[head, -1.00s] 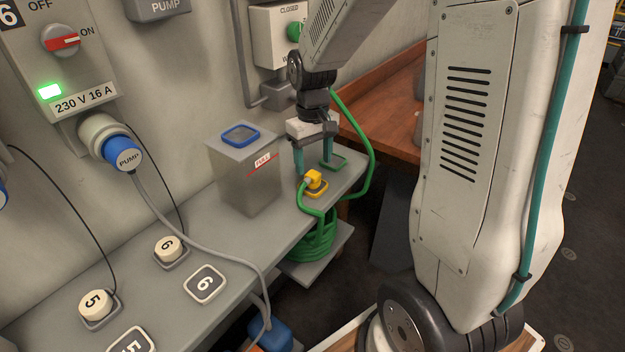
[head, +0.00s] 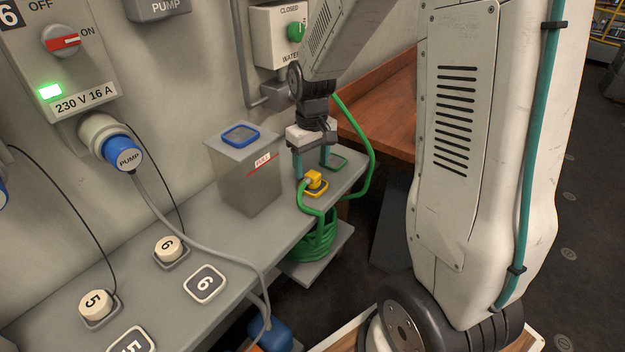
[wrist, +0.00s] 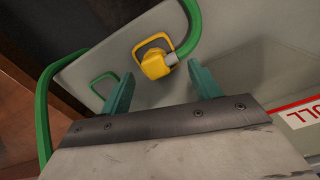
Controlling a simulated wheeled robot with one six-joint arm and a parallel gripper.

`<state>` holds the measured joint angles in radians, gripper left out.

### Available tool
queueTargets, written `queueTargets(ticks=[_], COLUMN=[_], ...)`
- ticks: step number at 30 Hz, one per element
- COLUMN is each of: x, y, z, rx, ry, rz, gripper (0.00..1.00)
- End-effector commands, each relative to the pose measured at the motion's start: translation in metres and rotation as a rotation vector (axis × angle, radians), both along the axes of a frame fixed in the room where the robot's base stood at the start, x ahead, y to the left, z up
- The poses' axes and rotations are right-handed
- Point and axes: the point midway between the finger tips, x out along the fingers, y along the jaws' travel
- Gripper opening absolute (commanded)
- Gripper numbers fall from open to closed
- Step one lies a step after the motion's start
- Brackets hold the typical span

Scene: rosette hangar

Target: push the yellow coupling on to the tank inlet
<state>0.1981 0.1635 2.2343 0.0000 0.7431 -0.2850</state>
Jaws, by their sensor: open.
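The yellow coupling (head: 314,178) sits in a yellow-outlined spot on the grey bench, joined to the green hose (head: 309,198). In the wrist view the coupling (wrist: 154,64) lies beyond the fingertips, between their lines. My gripper (head: 311,170) is open and empty, pointing down, its teal fingers above and just behind the coupling. It also shows in the wrist view (wrist: 160,82). The grey tank (head: 249,180) with a blue-rimmed square on top (head: 240,135) stands left of my gripper. I cannot tell which part is the tank inlet.
An empty green outline (head: 335,162) lies on the bench behind the coupling. The hose loops right of my gripper and coils below the bench edge. A switch box with a green knob (head: 296,32) is on the wall. The bench front (head: 130,280) holds cables and numbered caps.

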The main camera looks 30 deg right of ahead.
Motion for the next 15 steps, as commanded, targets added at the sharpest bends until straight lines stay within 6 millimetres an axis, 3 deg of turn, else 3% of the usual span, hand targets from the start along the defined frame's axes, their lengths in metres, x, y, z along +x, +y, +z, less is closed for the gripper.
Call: queueTargets(ticks=[10, 15], x=[0.001, 0.001], y=[-0.007, -0.007], z=[-0.044, -0.052], rx=[0.001, 0.0], ry=[0.004, 0.001], rz=[0.0, 0.0], gripper=[0.62, 0.62])
